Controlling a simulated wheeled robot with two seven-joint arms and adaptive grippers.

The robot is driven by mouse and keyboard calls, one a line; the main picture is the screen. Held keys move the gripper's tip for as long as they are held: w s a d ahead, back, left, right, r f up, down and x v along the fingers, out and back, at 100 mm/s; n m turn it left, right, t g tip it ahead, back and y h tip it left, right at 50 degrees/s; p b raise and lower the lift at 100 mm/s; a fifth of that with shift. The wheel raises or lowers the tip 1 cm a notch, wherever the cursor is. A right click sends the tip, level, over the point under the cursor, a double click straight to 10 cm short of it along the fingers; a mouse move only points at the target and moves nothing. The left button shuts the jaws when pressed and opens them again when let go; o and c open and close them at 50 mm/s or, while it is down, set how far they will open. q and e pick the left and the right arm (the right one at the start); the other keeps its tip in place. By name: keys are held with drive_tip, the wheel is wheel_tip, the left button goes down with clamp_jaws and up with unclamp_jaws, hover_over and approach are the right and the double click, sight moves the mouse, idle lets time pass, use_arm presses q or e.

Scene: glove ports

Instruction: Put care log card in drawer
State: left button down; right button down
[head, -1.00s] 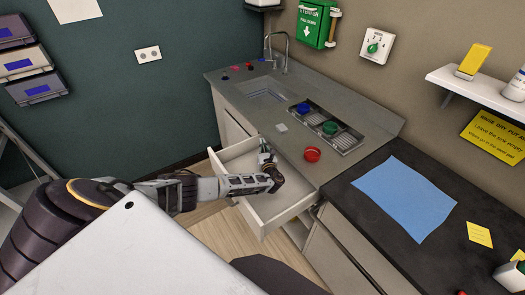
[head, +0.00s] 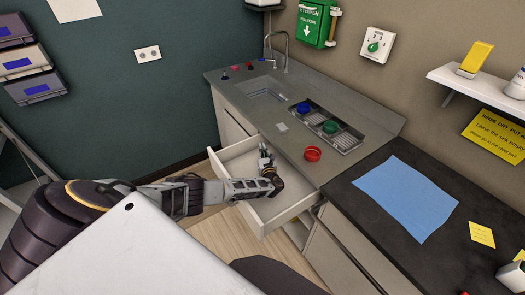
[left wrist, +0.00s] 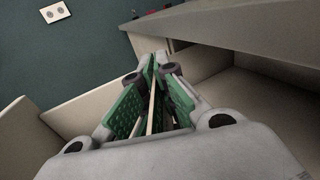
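The drawer (head: 262,217) under the sink counter is pulled open. My left gripper (head: 265,158) is inside the drawer opening, its fingers toward the back side. In the left wrist view my left gripper (left wrist: 154,72) has its green-padded fingers close together. A thin pale strip, seen edge-on between the pads, looks like the care log card (left wrist: 152,108). Its face is hidden, and I cannot make the card out in the head view. The drawer walls (left wrist: 82,105) stand around the fingers. My right gripper is not in view.
The grey counter (head: 240,84) overhangs the drawer's back part. On it are a red ring-shaped item (head: 312,154), a small pale block (head: 282,127) and a rack with blue and green items. A blue sheet (head: 405,198) and a yellow note (head: 481,235) lie on the dark counter.

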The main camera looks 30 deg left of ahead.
use_arm(q)
drive_tip(key=shift+f+b, duration=0.3)
drive_tip(key=shift+f, duration=0.1)
drive_tip(key=c, duration=1.6)
unclamp_jaws()
drive_tip(key=shift+c, duration=0.2)
drive_tip(key=shift+r, duration=0.2)
drive_tip(key=shift+r+p, duration=0.55)
drive_tip(key=shift+p, duration=0.1)
drive_tip(key=shift+p+v, duration=1.4)
drive_tip(key=shift+v, duration=0.95)
drive_tip(key=shift+p+v, duration=0.45)
drive_tip(key=shift+v, duration=1)
